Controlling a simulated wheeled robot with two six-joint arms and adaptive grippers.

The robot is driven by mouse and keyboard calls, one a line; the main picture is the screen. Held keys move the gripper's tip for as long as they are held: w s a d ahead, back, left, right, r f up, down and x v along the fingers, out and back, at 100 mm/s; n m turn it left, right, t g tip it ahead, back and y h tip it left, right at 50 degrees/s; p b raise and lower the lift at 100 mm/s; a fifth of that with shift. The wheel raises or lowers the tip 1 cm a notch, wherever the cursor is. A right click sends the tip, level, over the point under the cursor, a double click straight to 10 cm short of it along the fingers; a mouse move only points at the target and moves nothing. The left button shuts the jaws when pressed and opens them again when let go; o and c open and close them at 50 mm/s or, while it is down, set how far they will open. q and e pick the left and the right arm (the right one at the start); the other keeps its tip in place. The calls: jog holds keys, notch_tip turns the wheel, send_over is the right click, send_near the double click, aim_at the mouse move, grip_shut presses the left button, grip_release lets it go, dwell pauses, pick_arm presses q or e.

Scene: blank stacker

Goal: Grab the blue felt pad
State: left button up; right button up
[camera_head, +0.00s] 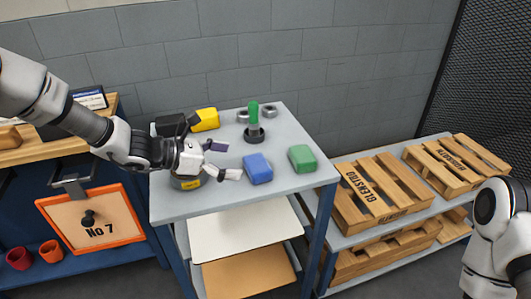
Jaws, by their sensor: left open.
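The blue felt pad (257,168) lies on the grey table top (240,201), near the middle of the picture. My left gripper (229,160) is open just to the left of the pad, with its fingers pointing right. Its fingertips appear apart from the pad; the exact gap and height are hard to tell. My right arm shows at the right edge, but its gripper is out of the frame.
A green pad (302,158) lies right of the blue one. A green-handled tool (254,122) stands behind it. Yellow (206,119) and black items are at the back left. Wooden pallets (370,194) lie on the right shelf. An orange-framed board (92,241) hangs left.

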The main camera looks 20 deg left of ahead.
aim_at(255, 163)
pick_arm(q)
jog(key=x, duration=0.7)
jog(key=shift+d, duration=0.2)
jog(key=shift+s, duration=0.1)
jog(key=shift+s+r, duration=0.1)
jog(key=shift+c, duration=1.3)
jog(key=c, duration=0.4)
